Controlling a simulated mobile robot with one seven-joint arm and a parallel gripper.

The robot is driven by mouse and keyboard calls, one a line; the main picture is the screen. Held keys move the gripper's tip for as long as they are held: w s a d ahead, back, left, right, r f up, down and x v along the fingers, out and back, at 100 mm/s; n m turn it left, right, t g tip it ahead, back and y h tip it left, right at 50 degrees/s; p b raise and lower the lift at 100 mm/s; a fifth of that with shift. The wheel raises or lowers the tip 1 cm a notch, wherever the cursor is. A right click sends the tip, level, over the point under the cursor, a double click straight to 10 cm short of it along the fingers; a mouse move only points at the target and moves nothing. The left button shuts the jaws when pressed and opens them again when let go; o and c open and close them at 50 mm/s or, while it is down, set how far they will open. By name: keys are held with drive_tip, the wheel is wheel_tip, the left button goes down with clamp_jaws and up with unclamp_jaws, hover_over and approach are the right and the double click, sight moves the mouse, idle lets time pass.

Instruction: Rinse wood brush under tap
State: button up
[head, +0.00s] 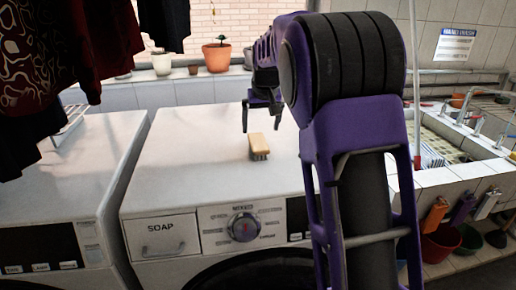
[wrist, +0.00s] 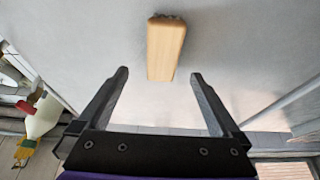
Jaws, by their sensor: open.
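The wood brush (head: 259,146) lies on top of the right washing machine (head: 190,140). It has a pale wooden back, and dark bristles show at its edge. In the wrist view the brush (wrist: 165,48) is beyond the fingertips, roughly between their lines. My gripper (head: 262,122) is open and empty, above the machine top and apart from the brush. Both fingers (wrist: 159,72) show spread in the wrist view. A tap (head: 476,125) stands over the tiled sink (head: 428,178) at the right, partly hidden by my arm.
A second washing machine (head: 85,160) stands at the left, with dark clothes (head: 60,60) hanging above it. Potted plants (head: 217,57) line the windowsill. A white bottle (wrist: 40,118) shows in the wrist view. The machine top around the brush is clear.

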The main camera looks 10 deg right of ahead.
sight(258, 141)
drive_tip(key=shift+x, duration=1.15)
drive_tip(key=shift+b+x, duration=0.4)
drive_tip(key=shift+x, duration=2.1)
drive_tip(key=shift+s+a+f, duration=0.15)
drive_tip(key=shift+s+f, duration=0.05)
drive_tip(key=shift+f, duration=0.1)
clamp_jaws()
